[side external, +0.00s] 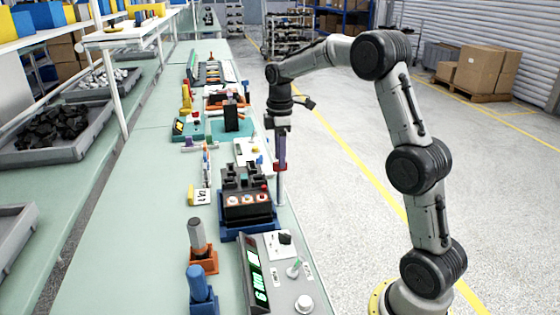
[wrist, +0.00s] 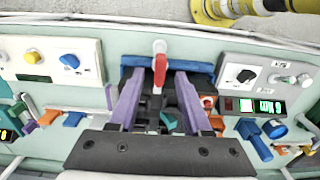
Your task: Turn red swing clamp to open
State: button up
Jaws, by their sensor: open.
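The red swing clamp (wrist: 160,67) shows in the wrist view as a red lever with a pale end, at the far side of a dark fixture on a blue base (wrist: 128,72). My gripper (wrist: 156,78) is open, with its purple fingers spread on either side of the red lever. A gap shows between lever and each finger; I cannot tell the depth. In the side view my gripper (side external: 281,165) points down at the right edge of the black fixture (side external: 246,205), and a bit of red shows by its fingertips. The clamp is mostly hidden there.
A grey panel with a green display (side external: 275,275) stands in front of the fixture. Blue (side external: 200,285) and orange (side external: 203,262) holders stand to its left. Other devices line the bench behind. The bench's left strip (side external: 150,220) is clear.

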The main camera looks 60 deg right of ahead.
jog(key=shift+f, duration=1.05)
grip_shut()
